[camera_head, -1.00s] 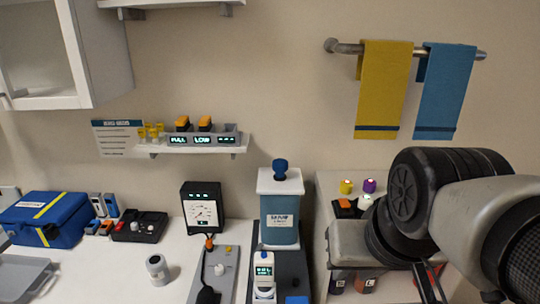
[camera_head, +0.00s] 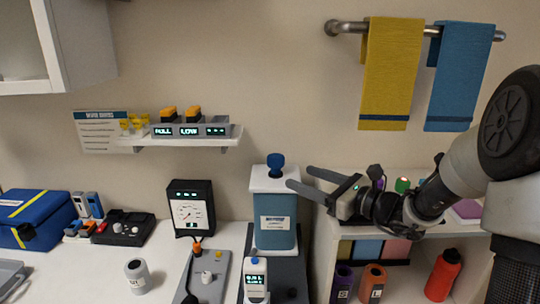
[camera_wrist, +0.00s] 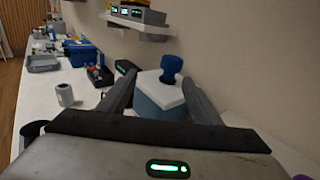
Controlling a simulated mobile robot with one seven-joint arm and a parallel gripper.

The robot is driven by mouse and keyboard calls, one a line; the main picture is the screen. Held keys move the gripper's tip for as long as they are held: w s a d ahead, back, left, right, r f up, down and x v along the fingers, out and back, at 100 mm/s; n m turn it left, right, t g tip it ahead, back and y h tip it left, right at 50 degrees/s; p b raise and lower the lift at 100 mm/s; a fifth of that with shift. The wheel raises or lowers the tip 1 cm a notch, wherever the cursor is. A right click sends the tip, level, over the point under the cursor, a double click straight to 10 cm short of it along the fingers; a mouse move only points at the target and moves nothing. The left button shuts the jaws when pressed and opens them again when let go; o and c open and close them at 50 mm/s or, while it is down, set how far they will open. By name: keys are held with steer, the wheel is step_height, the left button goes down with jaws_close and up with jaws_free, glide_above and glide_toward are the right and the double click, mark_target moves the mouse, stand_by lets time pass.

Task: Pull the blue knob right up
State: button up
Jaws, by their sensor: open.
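The blue knob (camera_head: 276,163) stands upright on the white lid (camera_head: 272,181) of a blue box (camera_head: 275,226) with a white label. My gripper (camera_head: 298,178) comes in from the right at about knob height. Its two fingers are apart and point left toward the knob, with the tips just right of it. In the wrist view the knob (camera_wrist: 171,68) shows beyond and between the open fingers (camera_wrist: 158,82), above the white lid. Nothing is between the fingers' pads, and whether a finger touches the lid cannot be told.
A black gauge (camera_head: 192,209) stands left of the box. A white handheld device (camera_head: 255,280) stands in front of it. A wall shelf (camera_head: 190,137) with displays hangs behind left. At right is a shelf unit with cups (camera_head: 372,283) and a red bottle (camera_head: 443,275). Towels (camera_head: 390,75) hang above.

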steer(key=w+d+m+t, duration=0.1)
glide_above(267, 170)
steer(key=shift+s+r+p, duration=0.1)
steer(key=shift+p, duration=0.3)
steer(key=shift+c, duration=0.4)
